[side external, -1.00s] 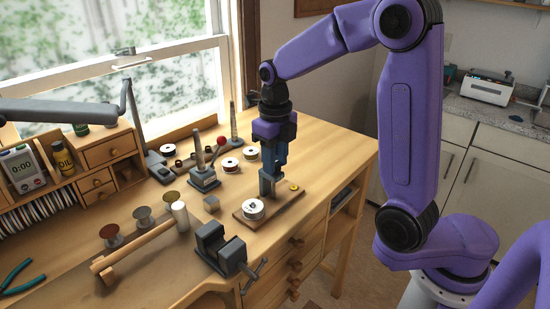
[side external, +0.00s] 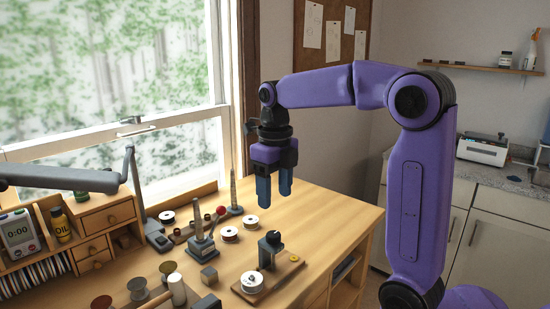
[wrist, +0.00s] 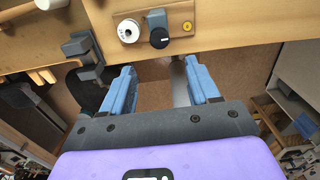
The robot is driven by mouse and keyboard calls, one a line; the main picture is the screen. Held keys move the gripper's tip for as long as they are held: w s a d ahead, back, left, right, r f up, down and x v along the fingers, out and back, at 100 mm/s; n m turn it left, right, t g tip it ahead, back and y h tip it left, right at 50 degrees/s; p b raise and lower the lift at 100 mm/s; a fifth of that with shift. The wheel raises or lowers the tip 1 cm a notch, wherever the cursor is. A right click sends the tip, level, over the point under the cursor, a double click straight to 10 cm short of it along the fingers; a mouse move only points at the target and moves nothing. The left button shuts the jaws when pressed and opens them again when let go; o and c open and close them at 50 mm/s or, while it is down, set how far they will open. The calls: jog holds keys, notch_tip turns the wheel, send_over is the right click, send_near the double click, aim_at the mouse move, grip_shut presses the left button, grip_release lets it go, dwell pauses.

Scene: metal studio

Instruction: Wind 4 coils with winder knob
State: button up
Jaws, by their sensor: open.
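The winder stands on a small wooden board (side external: 277,279) near the bench's front edge. It has a grey block (side external: 265,252) with a black knob (side external: 273,237) on top. A white spool (side external: 251,282) sits left of the block, and a yellow piece (side external: 294,259) sits on the right. In the wrist view the black knob (wrist: 159,38) lies just beyond the gap between my fingertips. My gripper (side external: 274,197) is open and empty, pointing down, raised above the winder and apart from it. Its blue fingers (wrist: 158,67) are spread in the wrist view. Coils on the spool cannot be made out.
A grey vise (wrist: 82,50) stands left of the winder, at the bench edge. White spools (side external: 229,234) lie further back. A tall cone-shaped post (side external: 234,193) rises near the window.

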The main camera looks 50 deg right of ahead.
notch_tip(320, 180, up, 8)
jog(key=shift+f, duration=0.25)
jog(key=shift+r, duration=0.1)
